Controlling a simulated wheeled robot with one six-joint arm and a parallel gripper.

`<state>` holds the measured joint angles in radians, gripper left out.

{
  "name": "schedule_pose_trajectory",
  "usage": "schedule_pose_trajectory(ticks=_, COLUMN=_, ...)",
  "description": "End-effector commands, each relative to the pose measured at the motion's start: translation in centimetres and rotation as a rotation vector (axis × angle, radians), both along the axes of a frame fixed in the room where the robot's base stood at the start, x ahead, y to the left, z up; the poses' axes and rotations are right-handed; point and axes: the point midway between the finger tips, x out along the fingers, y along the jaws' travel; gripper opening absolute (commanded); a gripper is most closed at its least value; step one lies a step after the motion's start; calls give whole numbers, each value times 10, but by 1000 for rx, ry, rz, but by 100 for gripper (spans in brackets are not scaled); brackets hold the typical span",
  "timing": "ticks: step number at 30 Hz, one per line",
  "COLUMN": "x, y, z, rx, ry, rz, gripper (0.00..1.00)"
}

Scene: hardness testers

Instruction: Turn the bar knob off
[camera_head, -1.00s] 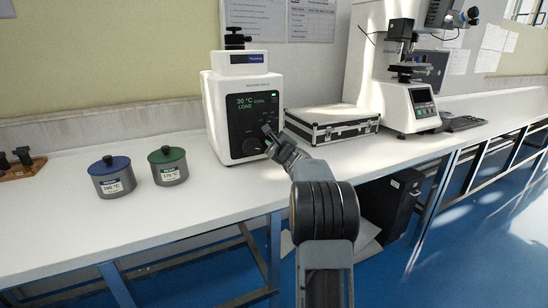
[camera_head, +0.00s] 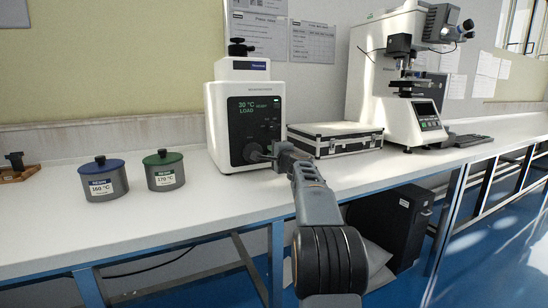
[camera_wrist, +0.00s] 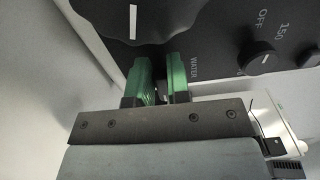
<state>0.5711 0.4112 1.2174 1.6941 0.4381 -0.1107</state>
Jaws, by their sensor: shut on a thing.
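The white instrument (camera_head: 215,110) stands on the bench with a black front panel and a lit display reading 30 °C and LOAD. My gripper (camera_head: 266,153) is at the lower part of this panel. In the wrist view its green fingers (camera_wrist: 161,82) are shut on the dark bar knob (camera_wrist: 160,88), which is mostly hidden between them. The word WATER is printed beside the fingers. A smaller round knob (camera_wrist: 262,60) with a white line sits to the right, near OFF and 150. A large black dial (camera_wrist: 165,18) with a white mark is above the fingers.
A blue-lidded pot (camera_head: 102,180) and a green-lidded pot (camera_head: 164,171) stand left of the instrument. A black and silver case (camera_head: 335,140) lies close to its right. A larger tester (camera_head: 395,105) stands beyond. The front bench edge is clear.

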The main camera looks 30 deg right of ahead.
Motion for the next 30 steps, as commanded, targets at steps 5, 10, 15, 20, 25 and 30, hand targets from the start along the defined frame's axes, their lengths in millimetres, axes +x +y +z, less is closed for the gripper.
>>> schedule_pose_trajectory(ticks=5, x=0, y=0, z=-1, rx=-31, ry=4, rz=0, gripper=0)
schedule_pose_trajectory(ticks=10, x=0, y=0, z=-1, rx=-42, ry=6, rz=1, gripper=0)
schedule_pose_trajectory(ticks=15, x=0, y=0, z=-1, rx=-43, ry=6, rz=1, gripper=0)
schedule_pose_trajectory(ticks=20, x=0, y=0, z=-1, rx=-42, ry=6, rz=1, gripper=19)
schedule_pose_trajectory(ticks=25, x=0, y=0, z=-1, rx=-41, ry=6, rz=1, gripper=35)
schedule_pose_trajectory(ticks=30, x=0, y=0, z=-1, rx=-41, ry=6, rz=1, gripper=40)
